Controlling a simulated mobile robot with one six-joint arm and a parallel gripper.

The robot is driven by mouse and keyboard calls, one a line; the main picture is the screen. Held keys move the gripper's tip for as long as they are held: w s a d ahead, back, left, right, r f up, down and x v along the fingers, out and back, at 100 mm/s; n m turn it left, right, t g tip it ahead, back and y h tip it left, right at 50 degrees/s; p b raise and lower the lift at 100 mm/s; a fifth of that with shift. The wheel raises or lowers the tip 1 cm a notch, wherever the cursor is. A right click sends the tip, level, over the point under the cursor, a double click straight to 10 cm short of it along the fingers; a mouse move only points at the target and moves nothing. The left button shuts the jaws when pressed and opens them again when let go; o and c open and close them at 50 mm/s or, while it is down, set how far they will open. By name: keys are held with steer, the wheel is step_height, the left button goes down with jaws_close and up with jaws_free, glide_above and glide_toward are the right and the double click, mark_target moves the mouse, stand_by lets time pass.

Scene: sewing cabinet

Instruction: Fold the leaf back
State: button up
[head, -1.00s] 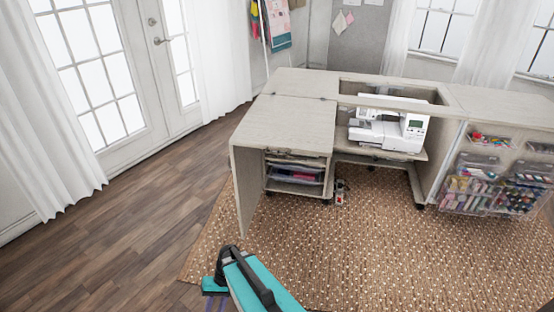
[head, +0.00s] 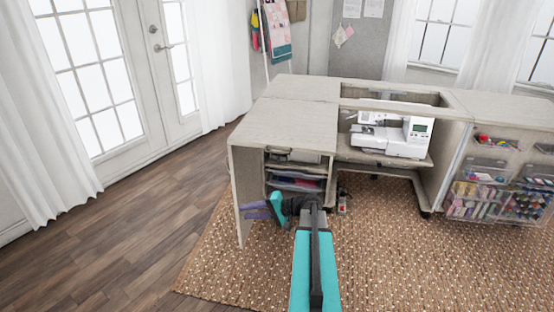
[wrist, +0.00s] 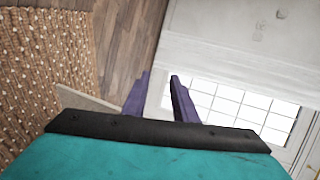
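The beige leaf (head: 288,122) lies flat as the front-left part of the sewing cabinet's top, level with the surface behind it. A seam runs between the two. A thin upright panel (head: 238,180) stands under its left edge. My gripper (head: 242,211) is low in front of the open shelves, below the leaf, with its purple fingers pointing left toward the panel. In the wrist view the two fingers (wrist: 160,80) stand apart with nothing seen between them. A beige panel edge (wrist: 82,101) shows beside the left finger; I cannot tell whether they touch.
A white sewing machine (head: 393,135) sits in the cabinet's well. Clear bins of thread (head: 478,195) hang on the right door. A woven rug (head: 400,265) lies under the cabinet. Wood floor (head: 150,230) is clear at left, before the glass doors (head: 90,75).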

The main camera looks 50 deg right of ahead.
steer(key=s+d+r+t+h+b, duration=0.1)
steer(key=s+d+r+t, duration=0.1)
steer(key=d+r, duration=0.3)
steer(key=s+d+r+m+t+h+b, duration=0.1)
steer(key=s+d+r, duration=0.3)
steer(key=d, duration=0.5)
steer(key=s+d+r+m+t+h+b, duration=0.1)
steer(key=s+d+r+t+b, duration=0.1)
steer(key=d+r, duration=0.4)
steer(key=shift+s+d+r+t+h, duration=0.15)
steer(key=shift+s+d+t+h, duration=0.3)
steer(key=shift+s+t, duration=0.3)
steer(key=shift+w, duration=0.1)
steer(key=w, duration=0.4)
steer(key=w+a+b, duration=0.1)
steer(key=w, duration=0.4)
steer(key=w+a+r, duration=0.1)
steer(key=w, duration=0.3)
steer(key=shift+w+a+b, duration=0.2)
steer(key=shift+b, duration=0.2)
jaws_close()
steer(key=shift+f, duration=0.1)
